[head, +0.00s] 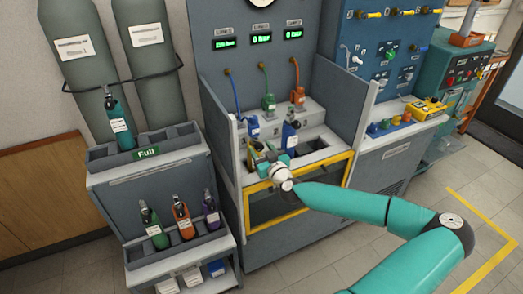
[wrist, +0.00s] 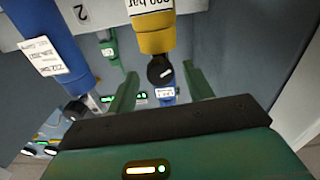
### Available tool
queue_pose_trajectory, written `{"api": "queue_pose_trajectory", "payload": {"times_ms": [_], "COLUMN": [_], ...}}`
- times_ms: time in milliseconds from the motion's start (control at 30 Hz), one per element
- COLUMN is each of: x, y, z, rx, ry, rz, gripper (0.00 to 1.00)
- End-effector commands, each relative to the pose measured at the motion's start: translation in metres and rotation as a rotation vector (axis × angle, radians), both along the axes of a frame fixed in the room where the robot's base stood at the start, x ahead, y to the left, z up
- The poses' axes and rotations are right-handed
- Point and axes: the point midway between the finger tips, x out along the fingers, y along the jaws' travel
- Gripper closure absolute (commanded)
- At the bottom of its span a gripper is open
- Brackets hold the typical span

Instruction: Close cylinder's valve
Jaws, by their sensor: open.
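In the wrist view a yellow cylinder (wrist: 155,35) with a white label reading "bar" hangs upside down in the picture, its black round valve knob (wrist: 160,70) at its lower end. My gripper (wrist: 162,80) is open, with one green finger on each side of the knob. I cannot tell whether the fingers touch it. A blue cylinder (wrist: 50,45) with a white label is to the left, its valve end partly behind my gripper. In the head view my gripper (head: 268,157) is at the bench opening and largely hides the yellow cylinder. The blue cylinder (head: 289,136) stands just right of it.
The bench has side panels (head: 345,105) and a yellow-framed front (head: 265,188). Blue, green (head: 268,101) and orange (head: 298,96) hose connectors hang behind. A rack (head: 150,180) with several small cylinders stands left. Floor at the right is clear.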

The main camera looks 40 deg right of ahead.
Motion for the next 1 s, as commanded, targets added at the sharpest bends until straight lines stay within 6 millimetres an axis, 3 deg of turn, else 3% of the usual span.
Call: {"api": "queue_pose_trajectory", "payload": {"times_ms": [300,533,1000], "x": [0.0036,0.0034,0.0033], "y": [-0.0010,-0.0009,-0.0009], "z": [-0.0003,-0.0003,-0.0004], "rx": [0.000,0.000,0.083], "ry": [0.001,0.001,-0.023], "rz": [0.000,0.000,0.001], "gripper": [0.49,0.94,0.94]}}
